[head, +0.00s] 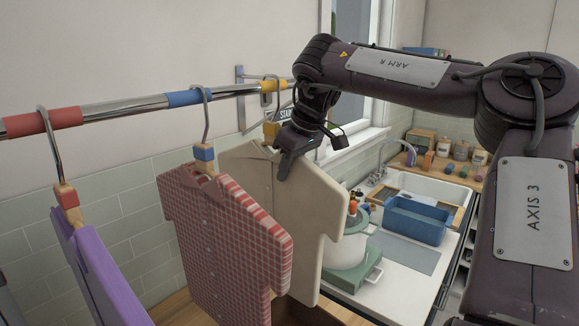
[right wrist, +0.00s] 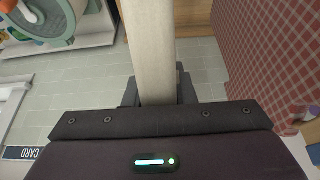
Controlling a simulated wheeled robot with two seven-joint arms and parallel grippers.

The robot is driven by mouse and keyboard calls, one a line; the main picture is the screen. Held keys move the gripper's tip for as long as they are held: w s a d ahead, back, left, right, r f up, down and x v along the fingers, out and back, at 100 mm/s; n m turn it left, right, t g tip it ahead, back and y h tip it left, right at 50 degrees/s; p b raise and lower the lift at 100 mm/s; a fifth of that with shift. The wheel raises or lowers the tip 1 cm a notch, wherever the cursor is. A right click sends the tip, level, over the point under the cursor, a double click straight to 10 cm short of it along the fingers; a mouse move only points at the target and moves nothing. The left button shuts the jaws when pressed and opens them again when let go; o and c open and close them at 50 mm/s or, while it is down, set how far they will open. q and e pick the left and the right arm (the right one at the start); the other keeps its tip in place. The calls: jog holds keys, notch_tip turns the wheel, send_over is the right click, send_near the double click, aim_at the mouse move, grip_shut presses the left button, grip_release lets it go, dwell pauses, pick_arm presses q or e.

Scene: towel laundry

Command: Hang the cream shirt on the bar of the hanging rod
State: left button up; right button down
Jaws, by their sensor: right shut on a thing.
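The cream shirt (head: 262,180) hangs upright on its hanger (head: 271,130), which has a yellow block at its neck. The hanger's hook rises to the bar of the hanging rod (head: 118,106) by the yellow band; whether the bar bears its weight I cannot tell. My right gripper (head: 284,165) is shut on the upper right of the cream shirt, just below the hanger's neck. In the right wrist view, the cream shirt (right wrist: 148,45) runs edge-on between the fingers (right wrist: 158,93). My left gripper is in neither view.
A red checked shirt (head: 225,235) hangs close to the left, partly overlapping the cream shirt. A purple garment (head: 98,270) hangs farther left. A wall bracket (head: 240,95) is behind the rod. A white pot (head: 345,248) and a blue basin (head: 417,220) stand on the counter at right.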

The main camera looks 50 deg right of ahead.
jog(key=c, duration=1.1)
grip_release()
jog(key=b+v, duration=0.1)
jog(key=v, duration=0.7)
jog(key=shift+a, duration=0.1)
jog(key=shift+f, duration=0.1)
